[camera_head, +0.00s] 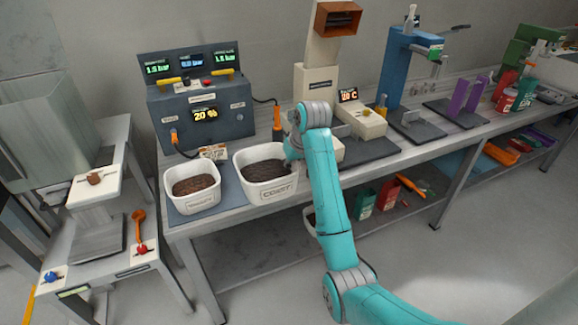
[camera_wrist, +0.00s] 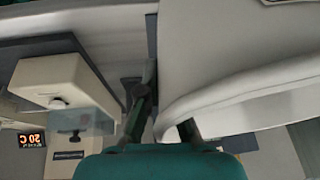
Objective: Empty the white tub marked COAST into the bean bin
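The white tub marked COAST (camera_head: 277,191) stands upright on the bench, with dark beans (camera_head: 265,170) inside. Its pale wall fills the right of the wrist view (camera_wrist: 230,50). My gripper (camera_head: 291,147) is at the tub's right rim, largely hidden by my wrist in the head view. In the wrist view my gripper's two fingers (camera_wrist: 165,118) straddle the tub's rim, one outside and one passing behind it. I cannot tell whether they press on the wall. No bin is clearly marked as the bean bin; a large translucent grey container (camera_head: 40,115) stands at far left.
A smaller white tub (camera_head: 190,203) with dark beans stands left of COAST on a blue-grey mat (camera_head: 230,190). Right is a cream device (camera_head: 361,121) reading 20 C. Farther left is a low stand with an orange scoop (camera_head: 139,228).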

